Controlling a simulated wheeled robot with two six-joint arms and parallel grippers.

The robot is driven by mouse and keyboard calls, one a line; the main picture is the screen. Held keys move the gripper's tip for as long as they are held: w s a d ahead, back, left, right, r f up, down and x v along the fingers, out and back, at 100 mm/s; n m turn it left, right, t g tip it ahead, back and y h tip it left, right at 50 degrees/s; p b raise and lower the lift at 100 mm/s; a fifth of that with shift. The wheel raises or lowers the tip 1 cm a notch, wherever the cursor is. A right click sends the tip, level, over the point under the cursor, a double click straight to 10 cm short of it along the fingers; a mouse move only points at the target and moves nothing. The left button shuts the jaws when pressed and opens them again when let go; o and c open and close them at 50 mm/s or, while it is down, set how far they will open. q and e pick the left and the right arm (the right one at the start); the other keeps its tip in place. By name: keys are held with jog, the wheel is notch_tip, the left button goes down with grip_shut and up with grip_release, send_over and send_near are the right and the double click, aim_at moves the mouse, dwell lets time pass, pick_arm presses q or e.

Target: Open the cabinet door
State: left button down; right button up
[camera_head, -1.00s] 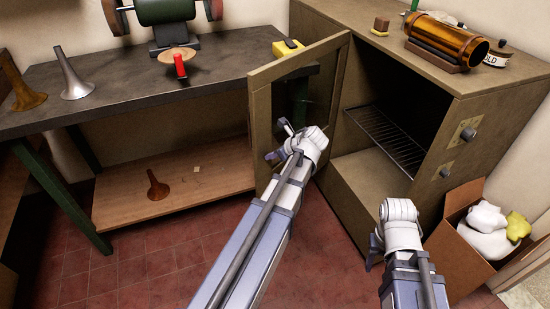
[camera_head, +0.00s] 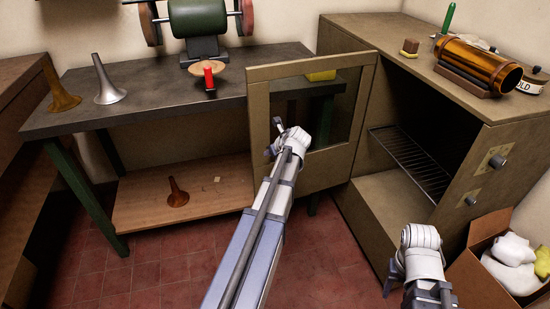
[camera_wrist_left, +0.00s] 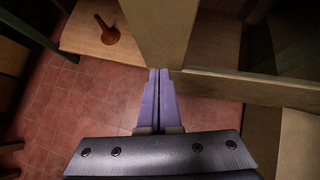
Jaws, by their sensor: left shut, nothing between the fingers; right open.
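The cabinet (camera_head: 470,135) stands at the right with its front open, showing a wire rack (camera_head: 410,160) inside. Its framed door (camera_head: 368,105) with a see-through middle is swung out to the left, standing wide from the opening. My left gripper (camera_head: 277,135) is at the door's free edge; in the left wrist view the shut, empty fingers (camera_wrist_left: 158,75) are at the corner of the door frame (camera_wrist_left: 165,30). Whether they touch it I cannot tell. My right gripper (camera_head: 390,285) is low in front of the cabinet, away from the door; its fingers are mostly hidden.
A workbench (camera_head: 150,105) with a bench grinder (camera_head: 200,20) and horn bells (camera_head: 108,85) stands behind the door at the left. A cardboard box (camera_head: 475,280) sits at the cabinet's right. An amber cylinder (camera_head: 480,62) lies on the cabinet top. Red floor is clear at the lower left.

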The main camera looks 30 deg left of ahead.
pick_arm(q)
jog(key=shift+d, duration=0.1)
jog(key=s+d+r+p, duration=0.6)
jog(key=d+r+p, duration=0.1)
jog(key=d, duration=0.2)
jog(key=shift+s, duration=0.15)
dwell(0.5)
